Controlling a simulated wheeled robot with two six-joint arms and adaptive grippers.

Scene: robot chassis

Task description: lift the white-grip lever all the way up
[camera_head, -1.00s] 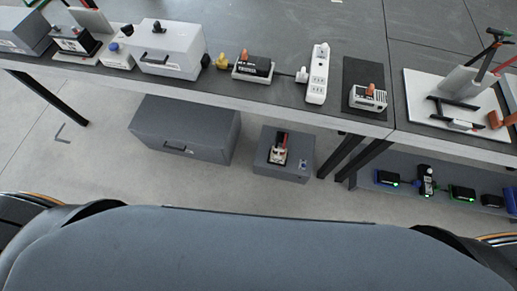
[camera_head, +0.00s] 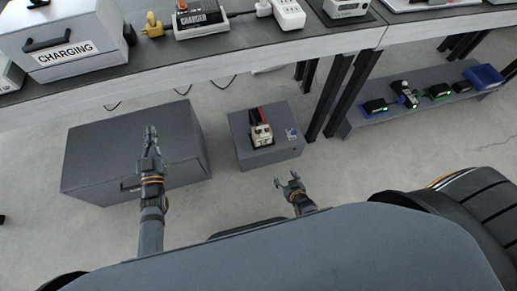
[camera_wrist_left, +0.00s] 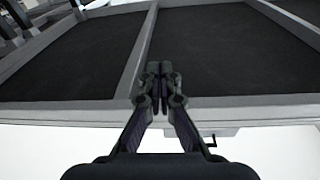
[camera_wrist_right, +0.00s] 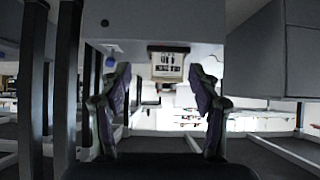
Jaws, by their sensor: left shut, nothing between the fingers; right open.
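A small device (camera_head: 260,132) with a whitish block at its near end and red and black parts behind sits on top of a low grey box (camera_head: 279,153). I cannot clearly make out a white-grip lever on it. The right wrist view shows the device's pale front (camera_wrist_right: 167,64) ahead, between the spread fingers. My right gripper (camera_head: 289,178) is open and empty, on the near side of the box and apart from it. My left gripper (camera_head: 150,137) is shut and empty, in front of the larger grey case; its fingertips (camera_wrist_left: 158,68) meet in the left wrist view.
The larger grey case (camera_head: 135,150) stands left of the box. A workbench (camera_head: 215,52) with a charger and power strip runs across the back. Dark table legs (camera_head: 338,92) and a low shelf (camera_head: 430,112) with several small devices stand to the right. Floor between is clear.

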